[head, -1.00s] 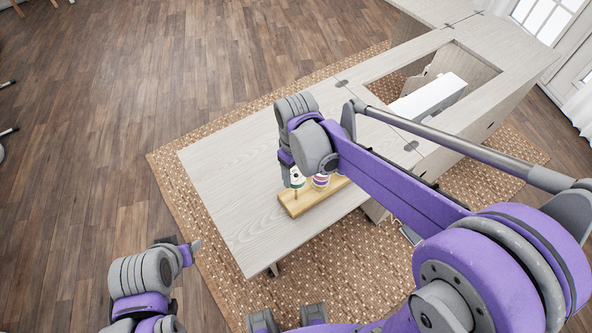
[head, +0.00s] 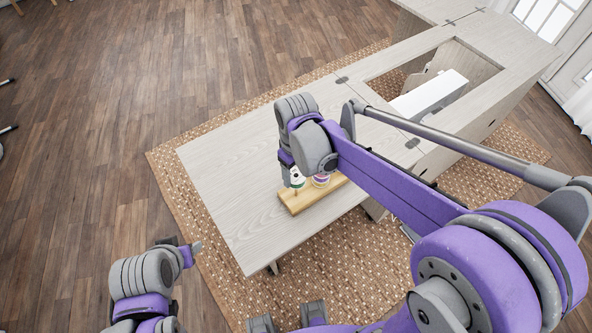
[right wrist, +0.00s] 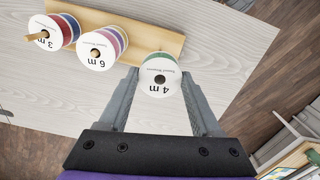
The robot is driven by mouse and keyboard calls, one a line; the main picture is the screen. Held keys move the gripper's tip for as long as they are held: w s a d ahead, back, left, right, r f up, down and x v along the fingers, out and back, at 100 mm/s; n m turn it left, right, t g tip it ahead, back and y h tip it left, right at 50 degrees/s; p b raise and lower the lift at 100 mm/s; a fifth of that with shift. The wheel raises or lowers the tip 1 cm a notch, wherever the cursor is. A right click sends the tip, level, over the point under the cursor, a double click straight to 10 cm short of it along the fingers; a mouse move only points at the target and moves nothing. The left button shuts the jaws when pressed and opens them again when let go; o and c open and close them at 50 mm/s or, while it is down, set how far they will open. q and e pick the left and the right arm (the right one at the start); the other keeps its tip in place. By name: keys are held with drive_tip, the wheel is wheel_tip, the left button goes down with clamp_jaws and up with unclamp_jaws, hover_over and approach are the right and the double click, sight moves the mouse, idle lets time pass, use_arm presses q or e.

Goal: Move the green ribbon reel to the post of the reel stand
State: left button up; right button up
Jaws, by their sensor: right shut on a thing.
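The green ribbon reel (right wrist: 161,76), with a white face marked 4 m, is between the two fingers of my right gripper (right wrist: 158,88), which is shut on it. Its centre hole looks dark, with no post tip showing through. In the head view, the reel (head: 298,183) is over the left end of the wooden reel stand (head: 295,205); my right gripper (head: 291,177) partly hides it. The stand's board also shows in the right wrist view (right wrist: 150,36). I cannot tell whether the reel is touching the stand. My left gripper (head: 190,249) is low at the left, away from the stand.
The pale wooden cabinet top (head: 235,160) is clear left of the stand. A white sewing machine (head: 430,95) is in the cabinet opening.

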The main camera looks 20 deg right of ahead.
drive_tip(key=shift+f+b, duration=0.6)
drive_tip(key=shift+f, duration=0.4)
drive_tip(key=o, duration=1.4)
drive_tip(key=shift+r, duration=0.1)
wheel_tip(320, 180, up, 11)
drive_tip(key=shift+p, duration=0.45)
